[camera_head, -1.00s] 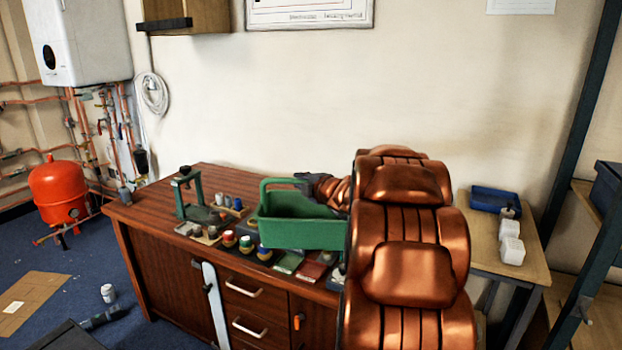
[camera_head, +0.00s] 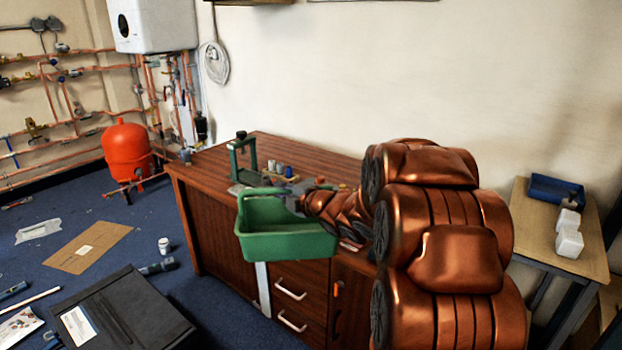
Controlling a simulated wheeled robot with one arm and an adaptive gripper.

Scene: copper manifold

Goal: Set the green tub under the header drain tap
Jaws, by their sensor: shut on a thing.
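The green tub (camera_head: 290,246) hangs in the air in front of the wooden bench (camera_head: 222,170), past its front edge. My gripper (camera_head: 292,196) is shut on the tub's far rim or handle; the fingertips are small and partly hidden. My copper-coloured arm reaches in from the right and hides part of the bench. Copper pipes with several valves (camera_head: 36,130) run along the wall at the left. I cannot tell which valve is the header drain tap.
A red vessel (camera_head: 127,152) stands by the pipes under a white boiler (camera_head: 150,22). A cardboard sheet (camera_head: 88,246), a white pot (camera_head: 164,245) and a black case (camera_head: 120,318) lie on the blue floor. Carpet between bench and pipes is partly clear. A side table (camera_head: 535,232) stands right.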

